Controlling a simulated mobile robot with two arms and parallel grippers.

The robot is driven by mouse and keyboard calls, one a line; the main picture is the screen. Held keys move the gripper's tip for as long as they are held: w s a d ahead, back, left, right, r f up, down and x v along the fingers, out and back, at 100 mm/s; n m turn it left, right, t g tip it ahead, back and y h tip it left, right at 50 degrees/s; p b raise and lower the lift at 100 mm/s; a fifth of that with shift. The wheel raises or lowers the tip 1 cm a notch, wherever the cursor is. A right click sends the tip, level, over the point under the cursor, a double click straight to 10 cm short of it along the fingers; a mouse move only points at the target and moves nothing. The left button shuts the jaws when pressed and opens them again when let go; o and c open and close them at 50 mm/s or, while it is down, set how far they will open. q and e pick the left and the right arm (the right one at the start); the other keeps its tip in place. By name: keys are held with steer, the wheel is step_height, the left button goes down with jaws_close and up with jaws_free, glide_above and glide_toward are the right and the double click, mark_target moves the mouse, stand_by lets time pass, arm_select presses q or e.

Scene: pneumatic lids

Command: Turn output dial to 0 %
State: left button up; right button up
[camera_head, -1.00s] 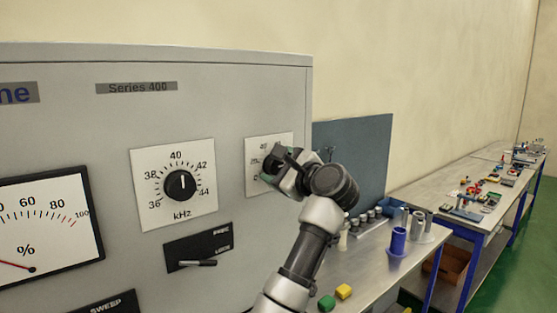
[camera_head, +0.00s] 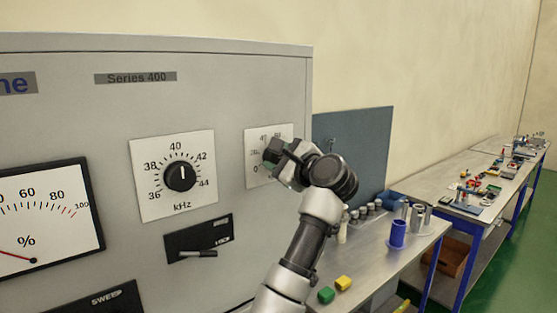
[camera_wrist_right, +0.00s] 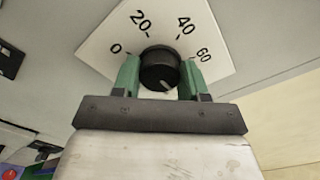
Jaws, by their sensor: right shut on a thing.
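The output dial is a round black knob (camera_wrist_right: 160,66) on a white square scale plate (camera_wrist_right: 97,45) marked 0, 20, 40 and 60 in the right wrist view. My right gripper (camera_wrist_right: 160,76) has a green finger on each side of the knob and is shut on it. A pale mark on the knob's face points toward the gripper's palm, away from these numbers. In the head view the right gripper (camera_head: 273,157) covers the knob and much of the scale plate (camera_head: 250,140). My left gripper is not in view.
On the grey panel (camera_head: 230,90) are a kHz dial (camera_head: 180,177), a lever switch (camera_head: 198,254) and a % meter (camera_head: 45,215) with its needle low. Right of it, a bench holds a blue cylinder (camera_head: 398,234), a green block (camera_head: 326,295) and a yellow block (camera_head: 343,283).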

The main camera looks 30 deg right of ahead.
steer(key=n+b, duration=0.1)
steer(key=n, duration=0.2)
steer(key=n+b, duration=0.1)
steer(key=n, duration=0.1)
steer(key=shift+f+n+b, duration=0.3)
steer(key=shift+b, duration=0.05)
steer(key=n+b, duration=0.2)
steer(key=n, duration=0.3)
steer(key=shift+n, duration=0.3)
steer(key=n+b, duration=0.1)
steer(key=n, duration=0.4)
steer(key=shift+f, duration=0.1)
steer(key=n, duration=0.9)
steer(key=n+p, duration=0.1)
steer(key=n, duration=0.4)
steer(key=shift+d, duration=0.1)
steer(key=n+p, duration=0.2)
steer(key=n, duration=0.1)
steer(key=shift+n, duration=0.3)
steer(key=n+p, duration=0.2)
steer(key=n, duration=0.1)
steer(key=shift+d+n, duration=0.1)
steer(key=shift+n, duration=0.2)
steer(key=shift+n+p, duration=0.45)
steer(key=shift+n, duration=1.55)
